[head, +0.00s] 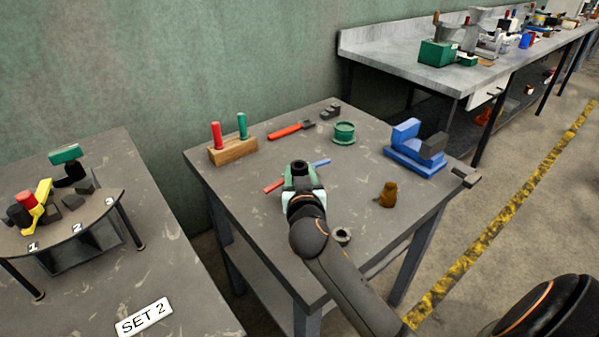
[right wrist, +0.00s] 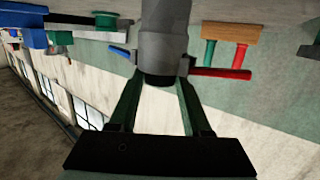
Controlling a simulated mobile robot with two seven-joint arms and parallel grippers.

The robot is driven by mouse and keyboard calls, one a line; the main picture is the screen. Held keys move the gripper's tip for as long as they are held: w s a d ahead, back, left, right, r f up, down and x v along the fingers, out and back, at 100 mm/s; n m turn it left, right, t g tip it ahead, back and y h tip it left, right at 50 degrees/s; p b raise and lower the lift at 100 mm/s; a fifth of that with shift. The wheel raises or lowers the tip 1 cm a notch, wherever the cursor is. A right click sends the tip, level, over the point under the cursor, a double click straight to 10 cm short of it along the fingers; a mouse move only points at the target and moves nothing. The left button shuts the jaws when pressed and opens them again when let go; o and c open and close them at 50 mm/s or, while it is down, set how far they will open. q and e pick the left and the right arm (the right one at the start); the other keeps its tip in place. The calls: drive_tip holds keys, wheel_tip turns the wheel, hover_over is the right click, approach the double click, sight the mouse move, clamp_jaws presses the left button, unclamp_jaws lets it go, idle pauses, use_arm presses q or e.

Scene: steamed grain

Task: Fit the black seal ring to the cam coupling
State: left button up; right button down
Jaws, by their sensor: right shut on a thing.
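My right gripper (head: 303,184) is over the middle of the near table, shut on a grey cylindrical body that I take to be the cam coupling (right wrist: 164,40). A blue lever (head: 320,163) and a red lever (head: 274,185) stick out on opposite sides of it. In the right wrist view, the right fingers (right wrist: 160,66) flank the coupling, and its dark round end faces the palm. I cannot tell whether that dark end is the black seal ring or an opening. The head view hides most of the coupling behind the gripper. My left gripper is not in view.
Around the gripper stand a wooden peg block (head: 232,150), a green flanged part (head: 344,133), a blue block (head: 415,156), a brown piece (head: 388,195) and a small grey fitting (head: 342,235). A red-handled tool (head: 290,130) lies behind. The table's front left is clear.

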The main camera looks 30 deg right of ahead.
drive_tip(key=shift+f, duration=0.25)
idle(0.6)
drive_tip(key=shift+r, duration=0.3)
idle(0.4)
drive_tip(key=shift+f, duration=0.35)
idle(0.4)
drive_tip(key=shift+r, duration=0.3)
idle(0.3)
drive_tip(key=shift+c, duration=1.4)
unclamp_jaws()
drive_tip(key=shift+r, duration=0.1)
